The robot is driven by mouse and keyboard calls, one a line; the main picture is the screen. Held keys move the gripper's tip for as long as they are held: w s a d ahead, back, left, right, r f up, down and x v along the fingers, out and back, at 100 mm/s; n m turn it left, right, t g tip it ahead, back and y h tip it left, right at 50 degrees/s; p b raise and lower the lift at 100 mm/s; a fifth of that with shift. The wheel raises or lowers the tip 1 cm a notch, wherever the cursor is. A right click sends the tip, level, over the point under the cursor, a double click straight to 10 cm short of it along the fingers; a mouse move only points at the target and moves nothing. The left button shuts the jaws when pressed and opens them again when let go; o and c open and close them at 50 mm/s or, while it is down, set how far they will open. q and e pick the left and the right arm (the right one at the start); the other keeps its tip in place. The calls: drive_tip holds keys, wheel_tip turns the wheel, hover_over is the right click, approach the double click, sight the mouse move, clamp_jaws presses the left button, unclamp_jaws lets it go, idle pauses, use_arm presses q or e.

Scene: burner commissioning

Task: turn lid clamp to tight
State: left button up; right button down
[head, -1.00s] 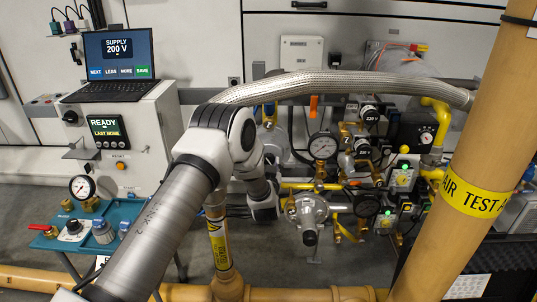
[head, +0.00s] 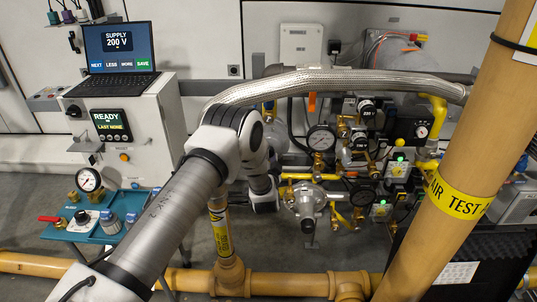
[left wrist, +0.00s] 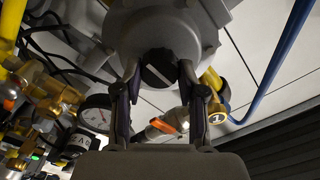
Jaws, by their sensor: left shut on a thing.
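In the left wrist view, a round black knob (left wrist: 157,66) with a pale diagonal line across its face sits on the underside of a grey round housing (left wrist: 200,35). I take this knob to be the lid clamp; no label on it is readable. My left gripper (left wrist: 158,78) is shut on it, with one dark finger on each side. In the head view my left arm reaches in front of the pipework, and its fingers and the knob are hidden there. My right gripper is in neither view.
A braided hose (head: 330,84) arches over valves and a pressure gauge (head: 321,138). A tan post (head: 470,150) stands at right. A teal tray table (head: 140,203) and a control cabinet with a laptop (head: 119,50) are at left. A blue pipe (left wrist: 272,70) passes beside the housing.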

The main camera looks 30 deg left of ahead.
use_arm(q)
drive_tip(key=o, duration=1.1)
drive_tip(key=shift+o, duration=0.2)
drive_tip(key=v, duration=1.2)
